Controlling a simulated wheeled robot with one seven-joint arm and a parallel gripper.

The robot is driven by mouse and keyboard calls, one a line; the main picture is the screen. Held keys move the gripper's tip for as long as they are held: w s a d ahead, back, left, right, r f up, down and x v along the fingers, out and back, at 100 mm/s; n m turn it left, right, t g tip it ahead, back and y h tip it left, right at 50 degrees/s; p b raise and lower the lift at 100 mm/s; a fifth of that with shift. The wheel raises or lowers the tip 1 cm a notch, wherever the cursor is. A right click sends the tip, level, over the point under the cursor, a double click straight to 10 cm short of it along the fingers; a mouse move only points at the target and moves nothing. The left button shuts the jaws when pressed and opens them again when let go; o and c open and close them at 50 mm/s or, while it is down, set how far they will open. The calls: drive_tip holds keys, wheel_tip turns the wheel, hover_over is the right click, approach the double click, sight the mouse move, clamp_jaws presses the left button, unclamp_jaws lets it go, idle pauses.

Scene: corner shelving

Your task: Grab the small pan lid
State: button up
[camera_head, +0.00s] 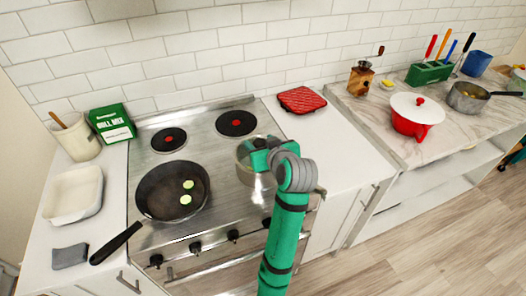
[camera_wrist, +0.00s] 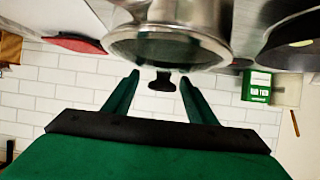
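The small pan (camera_head: 243,172) is a steel pot on the front right of the stove, partly hidden behind my arm in the head view. In the wrist view, which looks upside down, its shiny lid (camera_wrist: 165,50) is at the top centre with a black knob (camera_wrist: 161,82). My green gripper (camera_wrist: 159,80) is open, its two fingers on either side of the knob with gaps showing. In the head view my gripper (camera_head: 262,155) is over the right part of the pot, its fingertips not clear.
A black frying pan (camera_head: 160,195) with green slices sits left of the pot, its handle toward the front left. A green box (camera_head: 112,124) stands behind it at the left. A red trivet (camera_head: 301,100) lies right of the stove. A red pot (camera_head: 414,123) stands on the marble counter.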

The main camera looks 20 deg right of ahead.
sight(259, 142)
drive_tip(key=shift+a+f, duration=0.1)
drive_tip(key=shift+a, duration=0.35)
drive_tip(key=c, duration=1.1)
drive_tip(key=shift+d, duration=0.15)
drive_tip(key=shift+d+r, duration=0.1)
drive_tip(key=shift+r, duration=0.35)
wheel_tip(259, 142, up, 3)
drive_tip(key=shift+f, duration=0.1)
drive_tip(key=w+a+r+v, duration=0.1)
drive_tip(key=a+r+v, duration=0.1)
drive_tip(key=v, duration=1.4)
drive_tip(key=shift+a, duration=0.2)
